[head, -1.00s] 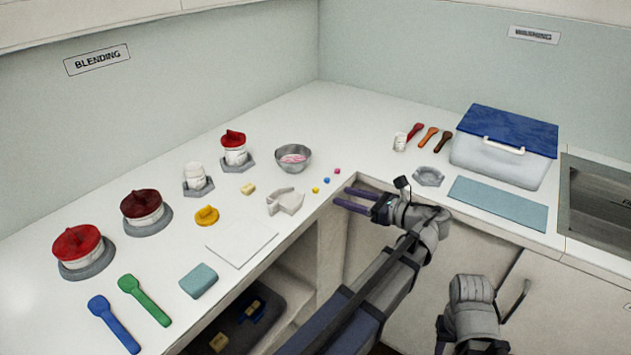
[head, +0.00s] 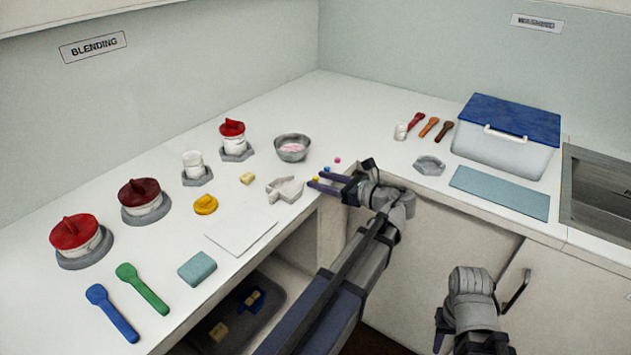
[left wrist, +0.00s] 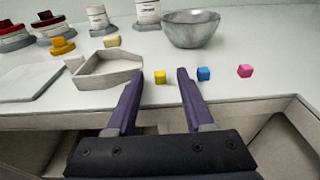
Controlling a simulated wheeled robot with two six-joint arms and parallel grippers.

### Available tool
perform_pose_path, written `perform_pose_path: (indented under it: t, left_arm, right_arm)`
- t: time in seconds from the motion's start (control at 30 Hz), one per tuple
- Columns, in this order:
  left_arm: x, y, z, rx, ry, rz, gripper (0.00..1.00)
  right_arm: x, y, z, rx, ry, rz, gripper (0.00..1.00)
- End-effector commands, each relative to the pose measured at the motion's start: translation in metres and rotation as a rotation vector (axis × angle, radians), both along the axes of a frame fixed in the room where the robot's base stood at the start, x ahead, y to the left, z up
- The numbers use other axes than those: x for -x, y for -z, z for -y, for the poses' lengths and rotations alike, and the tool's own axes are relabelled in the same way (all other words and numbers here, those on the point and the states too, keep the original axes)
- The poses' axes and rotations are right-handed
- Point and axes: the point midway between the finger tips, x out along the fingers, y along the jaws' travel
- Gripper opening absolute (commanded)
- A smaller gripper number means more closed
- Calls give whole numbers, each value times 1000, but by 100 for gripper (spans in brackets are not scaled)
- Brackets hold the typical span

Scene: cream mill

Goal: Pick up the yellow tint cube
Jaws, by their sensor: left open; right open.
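The small yellow tint cube (head: 316,179) lies on the white counter near its front edge. In the left wrist view the yellow cube (left wrist: 160,77) shows between the two purple fingertips, at about their far ends, with a gap on each side. My left gripper (head: 315,178) is open and reaches in over the counter edge, its fingers around the cube without visible contact; it also shows in the left wrist view (left wrist: 160,73).
A blue cube (left wrist: 203,73) sits just right of the right finger, and a pink cube (left wrist: 245,70) further right. A grey angular tray (left wrist: 108,72) stands close left of the left finger. A metal bowl (head: 292,147) stands behind. The counter's front edge runs below the gripper.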

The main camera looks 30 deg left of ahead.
Motion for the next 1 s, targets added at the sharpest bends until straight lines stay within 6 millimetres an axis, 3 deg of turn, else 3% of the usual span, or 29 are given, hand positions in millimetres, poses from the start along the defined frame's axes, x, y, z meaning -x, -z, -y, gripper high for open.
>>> perform_pose_path:
  t: [0.17, 0.63, 1.0]
  left_arm:
    - [0, 0, 0, 0, 1, 0, 52]
    - [0, 0, 0, 0, 1, 0, 1]
    - [0, 0, 0, 0, 1, 0, 0]
  right_arm:
    - [0, 0, 0, 0, 0, 0, 41]
    - [0, 0, 0, 0, 0, 0, 41]
    - [0, 0, 0, 0, 0, 0, 41]
